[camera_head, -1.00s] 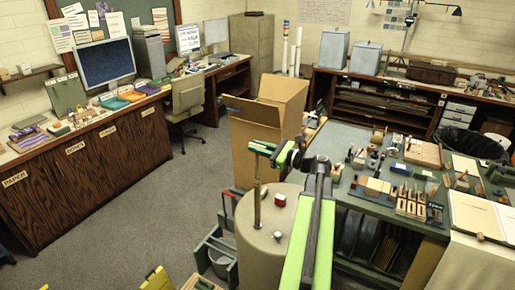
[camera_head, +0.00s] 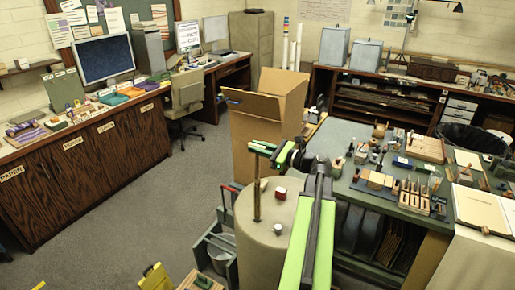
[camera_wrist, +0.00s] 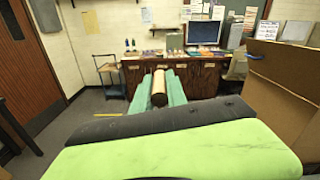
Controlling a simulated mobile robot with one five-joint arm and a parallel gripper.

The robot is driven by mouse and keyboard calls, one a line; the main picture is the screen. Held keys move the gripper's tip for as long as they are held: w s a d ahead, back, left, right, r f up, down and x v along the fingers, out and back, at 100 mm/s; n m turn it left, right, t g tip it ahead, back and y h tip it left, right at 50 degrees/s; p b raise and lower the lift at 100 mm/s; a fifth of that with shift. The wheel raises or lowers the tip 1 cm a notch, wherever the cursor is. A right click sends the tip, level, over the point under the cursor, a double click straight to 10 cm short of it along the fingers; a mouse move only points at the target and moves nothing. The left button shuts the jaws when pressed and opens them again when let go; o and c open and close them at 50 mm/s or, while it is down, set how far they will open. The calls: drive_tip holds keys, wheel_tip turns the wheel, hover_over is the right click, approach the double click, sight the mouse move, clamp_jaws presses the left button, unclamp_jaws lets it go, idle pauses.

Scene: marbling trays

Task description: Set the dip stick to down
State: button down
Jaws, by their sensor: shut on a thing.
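The dip stick (camera_head: 257,203) is a thin, dark brass-coloured rod that stands upright out of the top of the drum (camera_head: 263,250) in the head view. Its lower part is hidden inside the drum. My gripper (camera_head: 262,148) is at the stick's upper end, well above the drum top. In the wrist view the teal fingers of my gripper (camera_wrist: 159,85) are shut on a tan cylinder, which looks like the top of the dip stick (camera_wrist: 159,90).
A red-and-white cap (camera_head: 280,194) and a small light knob (camera_head: 277,229) are on the drum top. An open cardboard box (camera_head: 265,125) stands behind the drum. A crowded green worktable (camera_head: 345,190) is on the right. Grey floor (camera_head: 190,205) is free to the left.

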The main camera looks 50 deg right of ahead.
wheel_tip(320, 180, down, 30)
drive_tip(key=b, duration=2.7)
drive_tip(key=shift+r+b, duration=0.2)
drive_tip(key=shift+b, duration=0.15)
drive_tip(key=c, duration=1.3)
unclamp_jaws()
drive_tip(key=shift+r, duration=0.1)
drive_tip(key=v, duration=1.7)
drive_tip(key=shift+s, duration=0.25)
